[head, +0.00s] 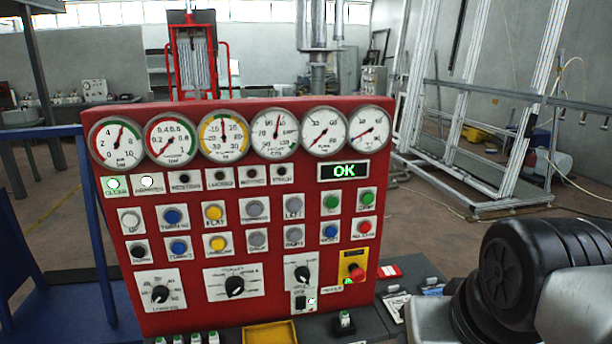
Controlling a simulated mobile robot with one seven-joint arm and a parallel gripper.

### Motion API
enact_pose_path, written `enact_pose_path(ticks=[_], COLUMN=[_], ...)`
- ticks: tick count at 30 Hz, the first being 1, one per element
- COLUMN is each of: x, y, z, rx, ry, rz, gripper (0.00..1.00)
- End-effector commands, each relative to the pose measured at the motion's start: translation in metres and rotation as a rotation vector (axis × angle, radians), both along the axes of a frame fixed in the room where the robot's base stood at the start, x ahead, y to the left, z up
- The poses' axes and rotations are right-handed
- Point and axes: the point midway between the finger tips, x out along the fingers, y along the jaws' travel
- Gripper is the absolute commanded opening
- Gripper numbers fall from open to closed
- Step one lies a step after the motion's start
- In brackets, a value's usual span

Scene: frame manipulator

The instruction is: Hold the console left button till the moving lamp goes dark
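The red console (140,290) stands upright in the middle of the head view. The left button (293,207) seems to be the grey one with a small label reading like "LEFT", right of centre in the upper button row. A similar grey button (293,235) sits directly below it. A row of small lamps runs under the gauges. The two leftmost, a first lamp (113,183) and a second lamp (147,182), are lit white; the others are dark. Their labels are too small to tell which is the moving lamp. My gripper is out of view; nothing visible touches the button.
A red emergency stop (356,272) and rotary knobs (235,286) sit low on the panel. My arm's links fill the lower right. Blue rails (90,200) stand at left, a metal frame (480,110) behind right.

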Motion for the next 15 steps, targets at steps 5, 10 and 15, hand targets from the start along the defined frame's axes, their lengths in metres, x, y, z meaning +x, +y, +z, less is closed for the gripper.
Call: enact_pose_path(ticks=[5, 10, 15], x=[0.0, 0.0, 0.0], y=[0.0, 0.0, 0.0], z=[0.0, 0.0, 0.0], rx=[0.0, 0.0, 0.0], ry=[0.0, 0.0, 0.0], rz=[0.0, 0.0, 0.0], gripper=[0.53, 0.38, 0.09])
